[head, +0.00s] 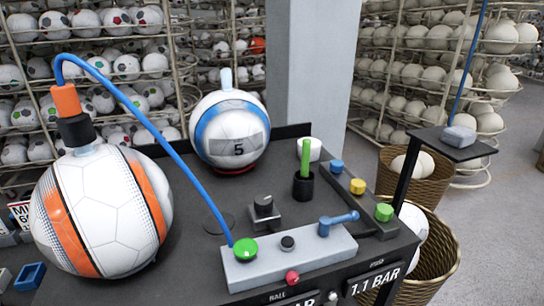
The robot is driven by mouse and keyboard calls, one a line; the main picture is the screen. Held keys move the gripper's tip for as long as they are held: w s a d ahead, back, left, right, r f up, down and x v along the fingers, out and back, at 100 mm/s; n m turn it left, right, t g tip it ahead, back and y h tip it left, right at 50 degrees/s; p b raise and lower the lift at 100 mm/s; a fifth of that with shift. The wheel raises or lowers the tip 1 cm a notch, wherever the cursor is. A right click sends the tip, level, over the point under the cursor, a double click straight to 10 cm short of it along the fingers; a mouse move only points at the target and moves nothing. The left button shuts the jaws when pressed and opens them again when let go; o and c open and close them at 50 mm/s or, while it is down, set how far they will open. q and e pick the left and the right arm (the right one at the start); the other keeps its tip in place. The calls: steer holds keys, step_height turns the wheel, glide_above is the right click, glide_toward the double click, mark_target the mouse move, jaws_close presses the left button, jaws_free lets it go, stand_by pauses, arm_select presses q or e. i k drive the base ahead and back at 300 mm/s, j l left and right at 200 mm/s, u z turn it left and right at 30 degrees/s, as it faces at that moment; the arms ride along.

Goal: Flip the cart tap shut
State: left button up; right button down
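The cart tap is most likely the blue lever (340,219) on the right end of a long grey block (308,253) on the dark cart top. Its handle lies to the right and slightly up in the picture, roughly along the block. A green round fitting (245,248) and a small black knob (287,242) sit on the same block. A blue hose (170,143) runs from the green fitting to an orange and black nozzle (68,103) on top of a white ball with orange stripes (101,210). Neither of my grippers shows.
A white and blue ball marked 5 (230,130) stands at the cart's back. A green peg in a black cup (304,178), a black knob (264,207) and coloured buttons (357,186) stand near the tap. Wicker baskets (440,268) are at the right.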

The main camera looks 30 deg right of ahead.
mark_target(325, 223)
steer(key=z, duration=1.3)
